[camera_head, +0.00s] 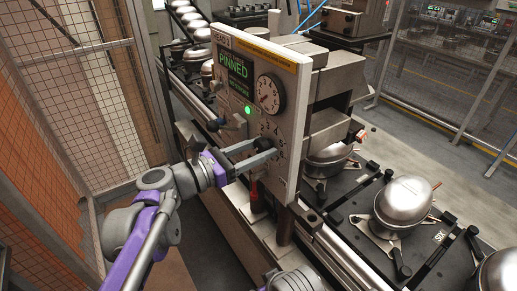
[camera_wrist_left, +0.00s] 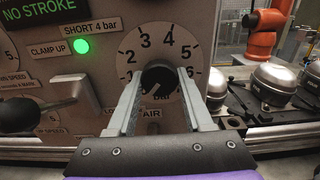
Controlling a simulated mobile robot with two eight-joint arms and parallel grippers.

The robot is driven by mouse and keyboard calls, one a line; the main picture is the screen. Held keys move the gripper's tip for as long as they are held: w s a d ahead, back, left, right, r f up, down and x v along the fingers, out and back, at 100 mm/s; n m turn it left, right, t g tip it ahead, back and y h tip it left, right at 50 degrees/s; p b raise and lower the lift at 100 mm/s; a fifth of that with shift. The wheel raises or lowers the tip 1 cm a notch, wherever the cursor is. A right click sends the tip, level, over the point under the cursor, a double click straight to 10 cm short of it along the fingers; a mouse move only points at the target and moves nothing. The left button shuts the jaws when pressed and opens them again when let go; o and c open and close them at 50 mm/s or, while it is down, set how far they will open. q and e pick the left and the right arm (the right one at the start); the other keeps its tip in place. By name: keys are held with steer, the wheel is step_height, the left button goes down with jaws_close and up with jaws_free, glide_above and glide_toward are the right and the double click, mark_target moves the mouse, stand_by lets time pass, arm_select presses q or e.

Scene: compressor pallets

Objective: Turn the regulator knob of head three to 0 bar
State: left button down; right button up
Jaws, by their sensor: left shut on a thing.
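The regulator knob (camera_wrist_left: 158,77) is black and round, on a pale dial (camera_wrist_left: 167,41) with numbers up to 6 in the left wrist view. A light line on the knob points to the lower left; the dial's lower-left marks are partly hidden by a finger. My left gripper (camera_wrist_left: 157,84) has its two grey fingers on either side of the knob, shut on it. In the head view my left gripper (camera_head: 270,149) reaches the front of the white-edged panel (camera_head: 296,130), low on it. My right gripper does not show.
A gauge (camera_head: 269,94), a green lamp (camera_head: 247,110) and a screen (camera_head: 236,71) reading PINNED sit above. A black lever (camera_wrist_left: 46,114) lies left of the dial. Metal compressors (camera_head: 405,203) stand on black pallets at the right. A mesh fence (camera_head: 95,80) stands left.

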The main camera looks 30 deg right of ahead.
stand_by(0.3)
arm_select(q)
steer(key=shift+c, duration=1.5)
jaws_free()
steer(key=shift+a, duration=0.15)
steer(key=a, duration=1)
steer(key=shift+s+a+b, duration=0.3)
steer(key=shift+s+b, duration=0.1)
steer(key=shift+s, duration=0.05)
